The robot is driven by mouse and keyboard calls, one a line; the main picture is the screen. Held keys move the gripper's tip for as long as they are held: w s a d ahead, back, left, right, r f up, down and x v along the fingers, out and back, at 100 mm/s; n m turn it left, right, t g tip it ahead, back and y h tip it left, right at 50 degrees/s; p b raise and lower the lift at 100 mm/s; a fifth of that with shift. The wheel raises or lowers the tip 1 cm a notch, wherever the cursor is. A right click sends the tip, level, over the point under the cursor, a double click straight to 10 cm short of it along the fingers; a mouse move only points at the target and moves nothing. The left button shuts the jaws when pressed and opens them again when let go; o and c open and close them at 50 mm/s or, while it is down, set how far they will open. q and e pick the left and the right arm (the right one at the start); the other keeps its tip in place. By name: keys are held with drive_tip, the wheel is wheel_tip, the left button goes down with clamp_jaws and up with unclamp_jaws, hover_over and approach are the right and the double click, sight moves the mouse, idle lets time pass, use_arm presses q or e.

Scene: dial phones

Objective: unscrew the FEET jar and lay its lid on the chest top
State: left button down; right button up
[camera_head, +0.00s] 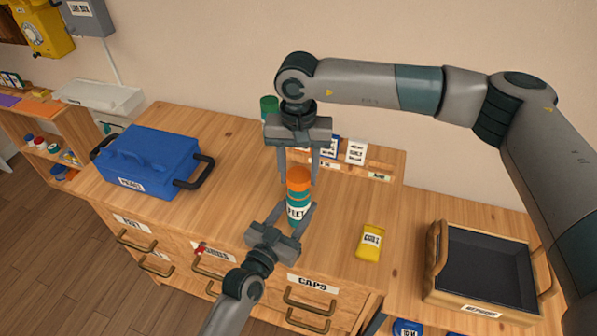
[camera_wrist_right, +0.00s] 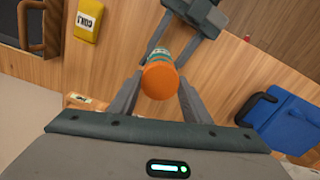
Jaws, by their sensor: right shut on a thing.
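The FEET jar (camera_head: 297,211) is teal with a white label and stands upright on the chest top (camera_head: 232,215). Its orange lid (camera_head: 298,178) sits on the jar's mouth; any gap under it is too small to tell. My right gripper (camera_head: 299,182) comes down from above and is shut on the lid. The right wrist view shows the lid (camera_wrist_right: 160,81) end-on between the fingertips. My left gripper (camera_head: 294,212) reaches in from the front, its fingers on either side of the jar body, and appears shut on it.
A blue case (camera_head: 150,158) stands at the left of the chest top. A yellow packet (camera_head: 370,242) lies right of the jar. Small cards and a green jar (camera_head: 269,107) stand at the back. A dark tray (camera_head: 484,269) is at the right. Bare wood lies between case and jar.

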sight(298, 175)
drive_tip(key=shift+r, duration=0.1)
drive_tip(key=shift+r, duration=1.9)
use_arm(q)
drive_tip(key=c, duration=0.8)
unclamp_jaws()
drive_tip(key=shift+c, duration=0.2)
drive_tip(key=b+v, duration=0.2)
drive_tip(key=v, duration=1)
drive_tip(key=shift+a, duration=0.1)
use_arm(e)
wheel_tip(298, 175, down, 2)
drive_tip(key=shift+f, duration=0.1)
